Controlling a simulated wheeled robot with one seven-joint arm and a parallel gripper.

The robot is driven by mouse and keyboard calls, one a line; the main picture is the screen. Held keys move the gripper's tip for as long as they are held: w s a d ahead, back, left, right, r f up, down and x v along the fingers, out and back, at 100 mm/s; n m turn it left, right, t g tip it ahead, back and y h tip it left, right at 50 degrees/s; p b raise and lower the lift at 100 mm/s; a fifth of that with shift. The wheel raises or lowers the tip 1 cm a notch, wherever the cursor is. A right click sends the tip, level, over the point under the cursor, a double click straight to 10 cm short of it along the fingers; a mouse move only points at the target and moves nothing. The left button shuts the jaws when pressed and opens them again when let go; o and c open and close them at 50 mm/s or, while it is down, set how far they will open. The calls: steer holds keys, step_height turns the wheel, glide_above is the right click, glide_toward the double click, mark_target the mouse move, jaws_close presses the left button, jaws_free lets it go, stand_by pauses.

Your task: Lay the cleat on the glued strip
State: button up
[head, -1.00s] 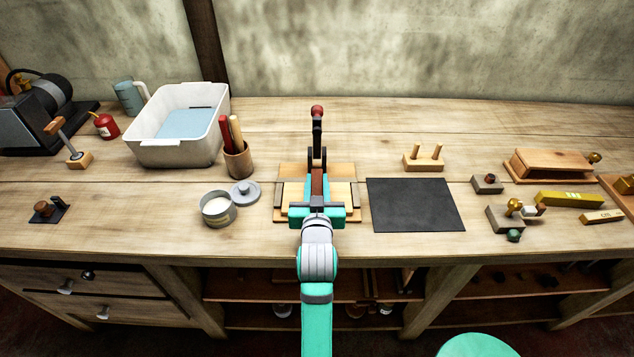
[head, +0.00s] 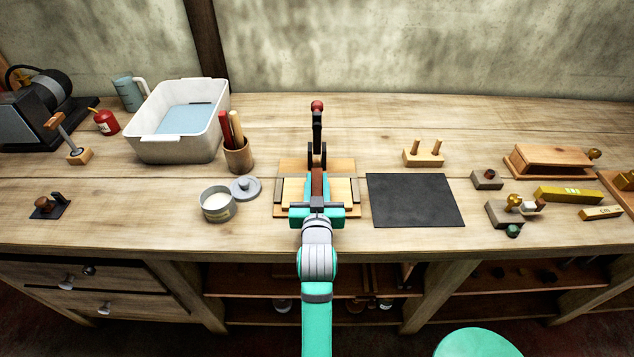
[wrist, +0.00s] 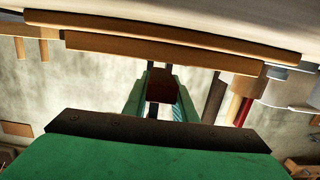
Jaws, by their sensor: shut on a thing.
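My gripper (head: 317,202) reaches over a wooden board (head: 343,165) near the bench's middle, shut on a narrow reddish-brown piece that looks like the cleat (head: 317,182). The piece points away from me, toward a black upright clamp with a red knob (head: 317,106). In the wrist view, the brown cleat (wrist: 161,86) shows between the teal fingers. A paler panel (head: 339,191) lies on the board under my gripper. I cannot make out the glued strip; my gripper and the cleat cover that area. Whether the cleat touches the panel cannot be told.
A dark mat (head: 415,200) lies right of the board. An open tin (head: 217,205), its lid (head: 244,188) and a cup of sticks (head: 238,158) stand to the left, before a white tub (head: 181,150). A two-peg block (head: 423,157) stands behind the mat.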

steer(key=shift+w+f+g, duration=0.1)
steer(key=shift+f+g, duration=0.3)
steer(key=shift+f, duration=0.65)
steer(key=o, duration=1.1)
steer(key=s+r, duration=0.1)
steer(key=s, duration=0.2)
steer(key=s+r, duration=0.1)
steer(key=s, duration=0.3)
steer(key=s+r, duration=0.1)
steer(key=s, duration=0.2)
steer(key=shift+s+r, duration=0.15)
steer(key=shift+s, duration=0.2)
